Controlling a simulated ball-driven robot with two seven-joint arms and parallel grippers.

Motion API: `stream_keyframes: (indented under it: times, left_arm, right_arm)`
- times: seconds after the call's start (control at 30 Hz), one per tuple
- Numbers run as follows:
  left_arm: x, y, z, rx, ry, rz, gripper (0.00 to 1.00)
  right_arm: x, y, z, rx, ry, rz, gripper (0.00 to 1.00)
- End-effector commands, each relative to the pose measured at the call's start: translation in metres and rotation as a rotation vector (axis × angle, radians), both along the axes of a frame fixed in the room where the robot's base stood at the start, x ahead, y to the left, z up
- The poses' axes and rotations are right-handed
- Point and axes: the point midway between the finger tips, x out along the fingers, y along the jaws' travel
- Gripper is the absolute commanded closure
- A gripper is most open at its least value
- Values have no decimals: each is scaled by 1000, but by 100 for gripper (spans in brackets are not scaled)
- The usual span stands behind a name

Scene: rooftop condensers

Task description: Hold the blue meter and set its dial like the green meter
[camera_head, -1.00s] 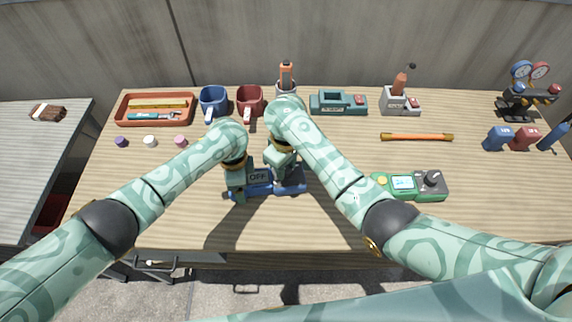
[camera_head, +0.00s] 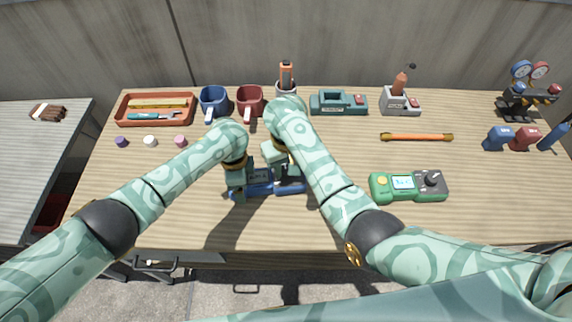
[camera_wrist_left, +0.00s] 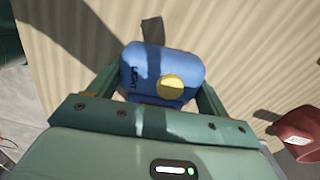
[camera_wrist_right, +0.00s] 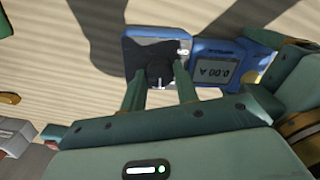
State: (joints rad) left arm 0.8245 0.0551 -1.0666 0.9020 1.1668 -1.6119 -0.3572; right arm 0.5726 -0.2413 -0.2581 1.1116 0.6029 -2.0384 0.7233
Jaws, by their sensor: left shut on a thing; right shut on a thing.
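The blue meter (camera_head: 290,188) lies on the table in front of me. My left gripper (camera_head: 238,188) is shut on its left end; the left wrist view shows this end of the blue meter (camera_wrist_left: 135,68) between the fingers, with a yellow button. My right gripper (camera_head: 279,168) is shut on the black dial (camera_wrist_right: 150,58) at the other end. The right wrist view shows the blue meter's screen (camera_wrist_right: 214,72) reading 0.00 A. The dial's pointer is hidden by the fingers. The green meter (camera_head: 409,197) lies apart to the right, with a dark dial (camera_head: 433,179); its small screen is unreadable.
An orange tray (camera_head: 118,112), blue mug (camera_head: 213,101), red mug (camera_head: 250,100) and teal device (camera_head: 330,103) stand along the back. An orange bar (camera_head: 417,137) lies behind the green meter. The front right of the table is clear.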

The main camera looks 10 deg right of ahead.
Motion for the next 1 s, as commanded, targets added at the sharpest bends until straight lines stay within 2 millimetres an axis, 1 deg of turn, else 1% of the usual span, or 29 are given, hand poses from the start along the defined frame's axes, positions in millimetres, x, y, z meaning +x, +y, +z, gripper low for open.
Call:
stream_keyframes:
  times: [0.2, 0.23, 0.27, 0.3, 0.8, 0.87, 0.93, 1.0]
  left_arm:
    - [-1, 0, 0, 1, 2, -4, 59]
    - [-1, 0, 0, 1, 2, -4, 59]
    - [-1, 0, 0, 1, 2, -4, 59]
    - [-1, 0, 0, 1, 2, -4, 59]
    - [0, 0, 0, 0, 1, -1, 59]
    - [0, 0, 0, -1, 1, -1, 59]
    - [0, 0, 0, -1, 1, -1, 59]
    - [0, 0, 0, -1, 1, -1, 59]
  right_arm:
    - [1, -1, 1, -1, -3, 0, 93]
    - [1, 0, 1, -1, -3, 0, 67]
    - [1, -1, 1, -1, -3, 0, 59]
    - [1, -1, 1, -1, -3, 0, 48]
    - [0, 0, 0, -1, -1, 17, 48]
    - [1, -1, 0, -3, -2, 52, 48]
    - [1, -2, 0, -5, -3, 132, 48]
    - [1, -3, 0, -7, -3, 260, 48]
